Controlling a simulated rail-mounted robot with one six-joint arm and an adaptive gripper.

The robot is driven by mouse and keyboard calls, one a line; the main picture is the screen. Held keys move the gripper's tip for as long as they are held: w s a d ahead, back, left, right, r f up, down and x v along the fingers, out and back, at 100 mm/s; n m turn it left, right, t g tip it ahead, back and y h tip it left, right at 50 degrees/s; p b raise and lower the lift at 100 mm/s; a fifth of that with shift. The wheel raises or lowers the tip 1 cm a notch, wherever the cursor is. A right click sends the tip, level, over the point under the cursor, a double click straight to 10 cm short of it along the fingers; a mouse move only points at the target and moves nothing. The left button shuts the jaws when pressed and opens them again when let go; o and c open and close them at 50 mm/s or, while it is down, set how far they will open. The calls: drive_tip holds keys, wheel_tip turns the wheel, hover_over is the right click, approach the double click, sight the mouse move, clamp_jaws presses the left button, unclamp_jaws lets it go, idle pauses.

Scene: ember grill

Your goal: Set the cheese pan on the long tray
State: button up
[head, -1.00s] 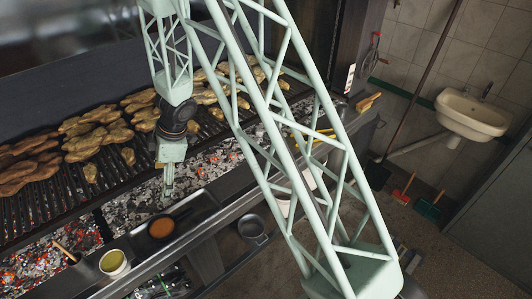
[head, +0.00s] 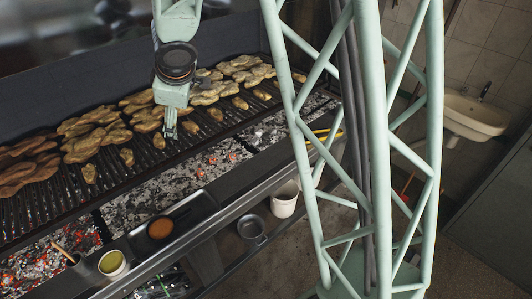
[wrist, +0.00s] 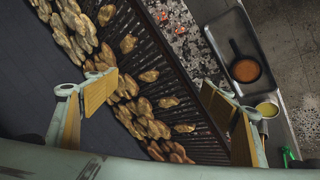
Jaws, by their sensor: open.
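The cheese pan (head: 160,228) is a small dark pan with orange contents. It sits on the long dark tray (head: 204,207) on the ledge in front of the grill, its handle pointing along the tray. The wrist view also shows the pan (wrist: 246,71) inside the rim of the tray (wrist: 216,36). My gripper (head: 170,132) is above the grill, apart from the pan. In the wrist view its two yellow-padded fingers (wrist: 165,108) are spread wide with nothing between them.
Several pieces of meat (head: 95,132) lie on the grill grate above glowing coals (head: 140,203).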

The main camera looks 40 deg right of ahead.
drive_tip(key=s+d+r+m+h, duration=0.1)
drive_tip(key=s+d+r+m, duration=0.3)
drive_tip(key=s+r, duration=0.5)
drive_tip(key=s+d+r+m+h, duration=0.25)
drive_tip(key=s+d+r, duration=0.35)
drive_tip(key=s, duration=0.5)
drive_tip(key=s+a+r+m+g+y, duration=0.1)
drive_tip(key=s+a, duration=0.2)
drive_tip(key=s, duration=0.6)
drive_tip(key=s+a+r+m+g+y, duration=0.1)
drive_tip(key=s+a, duration=0.2)
drive_tip(key=s, duration=0.6)
drive_tip(key=s+a+r+m+y, duration=0.1)
drive_tip(key=s+a+m+y, duration=0.1)
drive_tip(key=s, duration=0.7)
drive_tip(key=shift+s+a+g, duration=0.2)
drive_tip(key=shift+a+g, duration=0.2)
drive_tip(key=shift+a, duration=0.3)
drive_tip(key=shift+f, duration=0.1)
wheel_tip(320, 180, down, 17)
drive_tip(key=b, duration=1.7)
drive_tip(key=shift+f+b, duration=0.15)
drive_tip(key=shift+b, duration=0.15)
